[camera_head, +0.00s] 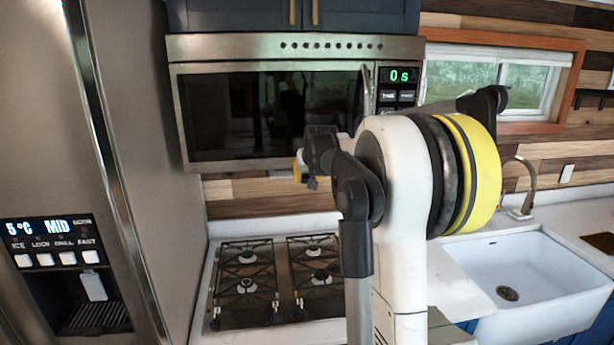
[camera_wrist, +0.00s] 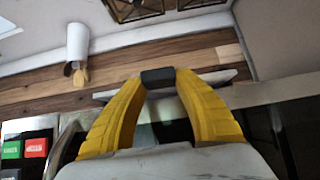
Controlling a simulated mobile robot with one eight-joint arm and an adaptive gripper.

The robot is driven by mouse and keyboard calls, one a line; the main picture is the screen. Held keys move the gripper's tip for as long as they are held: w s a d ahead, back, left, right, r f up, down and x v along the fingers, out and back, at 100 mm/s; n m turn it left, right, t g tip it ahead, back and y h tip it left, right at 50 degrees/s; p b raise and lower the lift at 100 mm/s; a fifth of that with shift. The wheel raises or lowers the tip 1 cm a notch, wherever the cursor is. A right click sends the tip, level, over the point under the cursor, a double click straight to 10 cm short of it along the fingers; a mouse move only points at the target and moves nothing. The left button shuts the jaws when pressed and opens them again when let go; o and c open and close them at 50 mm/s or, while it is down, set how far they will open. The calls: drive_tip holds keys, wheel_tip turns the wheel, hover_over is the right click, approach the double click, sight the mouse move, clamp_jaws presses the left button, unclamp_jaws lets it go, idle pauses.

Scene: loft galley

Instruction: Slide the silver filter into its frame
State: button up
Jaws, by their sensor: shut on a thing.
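In the wrist view my gripper (camera_wrist: 158,78) has its two yellow fingers closed together at their dark tips. A thin silver plate, the silver filter (camera_wrist: 218,76), shows nearly edge-on at the fingertips, sticking out to both sides. The gripper is shut on it. In the head view only a bit of yellow finger shows beside my wrist, under the microwave (camera_head: 270,110); the filter is hidden there. The filter's frame cannot be made out in either view. Part of the appliance's green and red buttons (camera_wrist: 24,149) shows at the lower left of the wrist view.
A hob (camera_head: 270,280) lies below the microwave, and its grates show at the top of the wrist view. A fridge (camera_head: 130,150) stands close on the left. A white sink (camera_head: 530,280) is on the right. A white utensil pot (camera_wrist: 78,42) is near the wooden backsplash.

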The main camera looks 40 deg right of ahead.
drive_tip(key=s+a, duration=0.6)
drive_tip(key=s, duration=0.5)
drive_tip(key=shift+a, duration=0.4)
idle(1.6)
drive_tip(key=w+d, duration=0.4)
drive_tip(key=w, duration=0.3)
drive_tip(key=shift+d, duration=0.15)
idle(4.1)
